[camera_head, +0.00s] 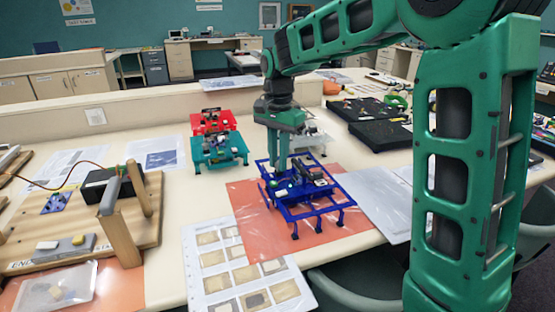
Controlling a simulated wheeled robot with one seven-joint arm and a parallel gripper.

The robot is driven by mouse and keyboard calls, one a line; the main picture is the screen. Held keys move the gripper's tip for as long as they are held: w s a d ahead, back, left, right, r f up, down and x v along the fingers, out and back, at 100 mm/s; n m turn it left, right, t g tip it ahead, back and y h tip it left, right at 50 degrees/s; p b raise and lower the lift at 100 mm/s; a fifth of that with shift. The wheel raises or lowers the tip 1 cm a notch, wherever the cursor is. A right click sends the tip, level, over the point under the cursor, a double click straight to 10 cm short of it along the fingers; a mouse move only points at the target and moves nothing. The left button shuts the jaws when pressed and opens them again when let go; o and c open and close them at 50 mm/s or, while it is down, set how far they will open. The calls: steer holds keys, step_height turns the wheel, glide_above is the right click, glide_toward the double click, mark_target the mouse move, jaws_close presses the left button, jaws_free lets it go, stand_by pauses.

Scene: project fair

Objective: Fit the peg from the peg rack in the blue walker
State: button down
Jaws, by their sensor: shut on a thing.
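The blue walker (322,211), a low blue frame on several legs, stands on an orange-red sheet near the table's front edge. Dark parts and small pale-green pieces sit on its top. My green gripper (275,171) points straight down over the back left part of the blue walker. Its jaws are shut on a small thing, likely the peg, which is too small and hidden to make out. I cannot tell whether that thing touches the walker. I cannot pick out the peg rack for certain.
A teal walker (219,149) and a red walker (212,122) stand behind to the left; a white one (312,137) is just behind my gripper. A wooden board (130,220) with upright posts is at left. Black trays (372,110) lie at back right. A card sheet (215,283) lies in front.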

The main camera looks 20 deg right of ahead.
steer(key=shift+f, duration=0.35)
stand_by(0.7)
stand_by(0.3)
steer(key=c, duration=1.6)
jaws_free()
steer(key=shift+o, duration=0.2)
steer(key=shift+r, duration=0.2)
steer(key=shift+r, duration=3.6)
